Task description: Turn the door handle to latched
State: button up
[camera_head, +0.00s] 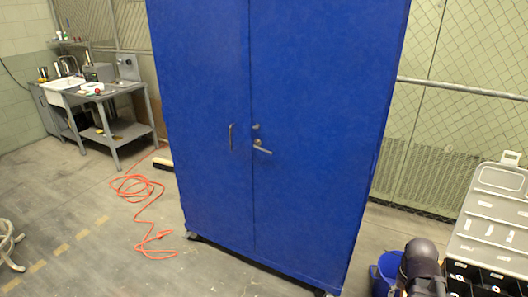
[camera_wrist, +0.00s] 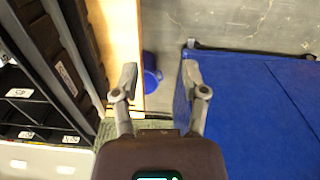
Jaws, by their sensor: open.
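The door handle (camera_head: 262,147) is a small silver lever on the right door of the tall blue cabinet (camera_head: 320,90), near the seam. It points right and slightly down. A round lock (camera_head: 256,126) sits just above it, and an upright pull handle (camera_head: 231,137) is on the left door. Both doors look closed. My gripper (camera_wrist: 159,78) is open and empty in the wrist view, with its fingers wide apart. The cabinet's blue surface (camera_wrist: 265,110) is at the right of that view; the door handle does not show there.
A blue bucket (camera_head: 386,272) stands right of the cabinet, beside a grey case (camera_head: 490,225) with dark compartments. An orange cord (camera_head: 135,188) lies on the floor at left. A workbench (camera_head: 105,92) stands back left. Open floor lies before the cabinet.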

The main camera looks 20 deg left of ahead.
jog(key=w+a+r+n+t+h, duration=0.2)
jog(key=w+a+n+t+h, duration=0.1)
jog(key=w+a, duration=0.95)
jog(key=w+a+r+n+t+h, duration=0.2)
jog(key=w+a+r+n+h, duration=0.1)
jog(key=w+a, duration=0.95)
jog(key=n+t+h, duration=0.1)
jog(key=n+t, duration=0.5)
jog(key=t, duration=0.3)
send_near(263, 150)
jog(key=f+v, duration=0.1)
jog(key=v, duration=0.2)
jog(key=shift+r, duration=0.7)
jog(key=shift+w+d, duration=0.1)
jog(key=b+x, duration=0.1)
jog(key=x, duration=0.3)
jog(key=b+x, duration=0.1)
jog(key=x, duration=0.4)
jog(key=b+x, duration=0.1)
jog(key=x, duration=0.3)
jog(key=shift+w+d+f, duration=0.2)
jog(key=shift+w+f, duration=0.05)
jog(key=shift+f, duration=0.1)
